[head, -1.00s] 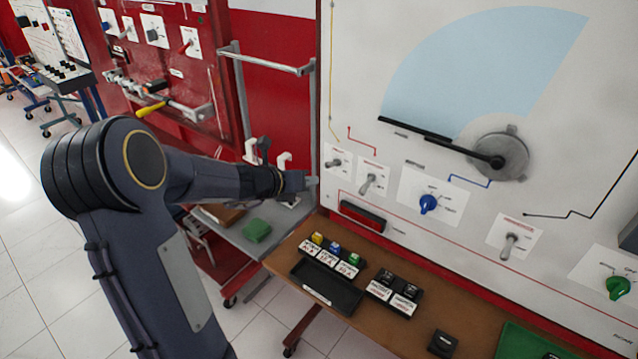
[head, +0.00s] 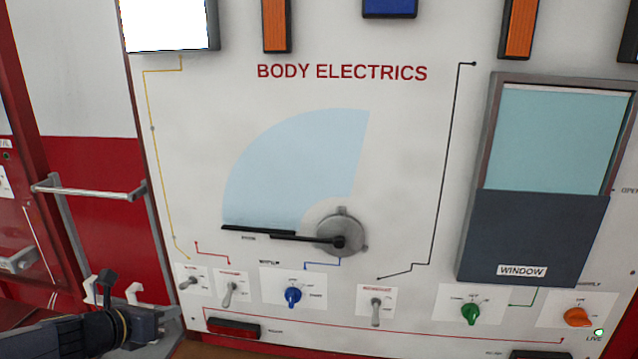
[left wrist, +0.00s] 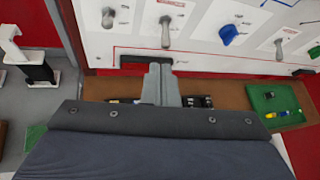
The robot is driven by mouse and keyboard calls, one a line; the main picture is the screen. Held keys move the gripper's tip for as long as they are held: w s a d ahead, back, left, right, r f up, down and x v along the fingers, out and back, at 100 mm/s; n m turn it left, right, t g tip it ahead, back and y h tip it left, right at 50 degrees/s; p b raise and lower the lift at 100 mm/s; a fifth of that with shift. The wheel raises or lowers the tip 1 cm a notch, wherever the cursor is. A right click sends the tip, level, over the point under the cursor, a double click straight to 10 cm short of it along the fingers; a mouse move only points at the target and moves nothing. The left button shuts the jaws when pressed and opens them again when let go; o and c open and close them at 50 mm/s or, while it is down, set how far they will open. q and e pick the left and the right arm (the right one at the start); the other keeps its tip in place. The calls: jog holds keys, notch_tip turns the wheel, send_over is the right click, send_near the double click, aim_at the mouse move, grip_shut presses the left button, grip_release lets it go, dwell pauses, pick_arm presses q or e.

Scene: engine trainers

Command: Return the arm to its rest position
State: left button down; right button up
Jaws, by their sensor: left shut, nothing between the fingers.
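My left arm comes in at the lower left of the head view. Its gripper (head: 168,313) is beside the lower left corner of the white body electrics panel (head: 190,110). In the left wrist view the gripper fingers (left wrist: 160,80) are together with nothing between them, over the brown bench (left wrist: 230,92). They appear in front of the toggle switches (left wrist: 165,32), but I cannot tell the exact gap. My right gripper is in neither view.
The panel carries a blue knob (head: 293,296), a green knob (head: 470,312), an orange knob (head: 577,317) and a wiper dial (head: 341,232). A window unit (head: 535,235) is at right. A grey rail (head: 90,190) stands at left. A green tray (left wrist: 292,117) lies on the bench.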

pick_arm(q)
jog(key=s+d+r+m+g+h, duration=0.2)
jog(key=s+d+r+m, duration=0.2)
jog(key=s+d+m, duration=0.7)
jog(key=s+d+f+m+g+y, duration=0.1)
jog(key=s+f+m+g, duration=0.1)
jog(key=s+m, duration=0.5)
jog(key=s+d+f+m+g+y, duration=0.1)
jog(key=s+f+m+g, duration=0.1)
jog(key=s+m, duration=0.6)
jog(key=f+m, duration=0.1)
jog(key=m, duration=0.5)
jog(key=shift+d+f+m+y, duration=0.3)
jog(key=shift+d+f, duration=0.05)
